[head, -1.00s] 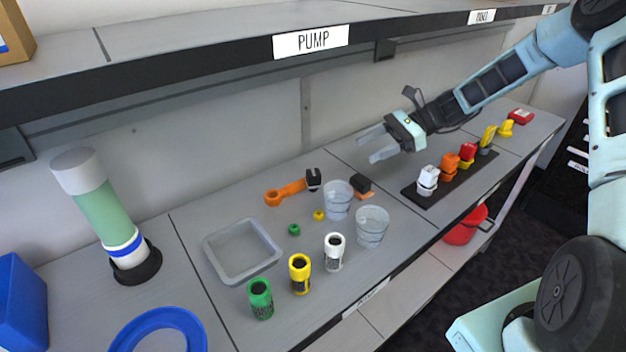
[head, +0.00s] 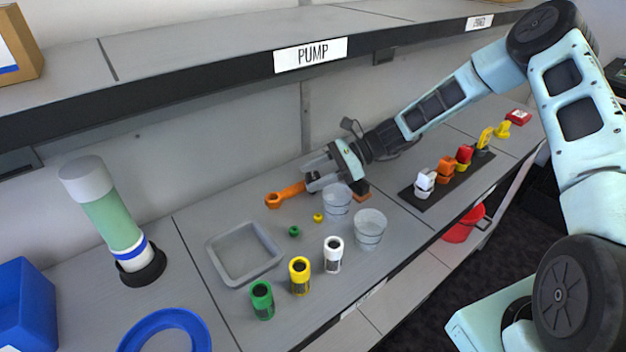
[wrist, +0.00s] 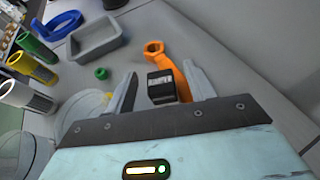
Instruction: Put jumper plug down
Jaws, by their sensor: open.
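The jumper plug (wrist: 161,88) is a black block with a white label, between the two fingers of my gripper (wrist: 160,70) in the wrist view. The fingers are open, with a gap on each side of it. An orange spanner-like tool (wrist: 170,62) lies right behind and beside the plug; whether they touch, I cannot tell. In the head view my gripper (head: 309,176) is low over the bench, at the right end of the orange tool (head: 286,194). The plug is mostly hidden there by the fingers.
Two clear cups (head: 369,230) stand close by to the front right. Green, yellow and white bottles (head: 300,276) line the front. A grey tray (head: 243,281) is at the left, with small green and yellow caps near it. The shelf edge (head: 200,86) overhangs the back.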

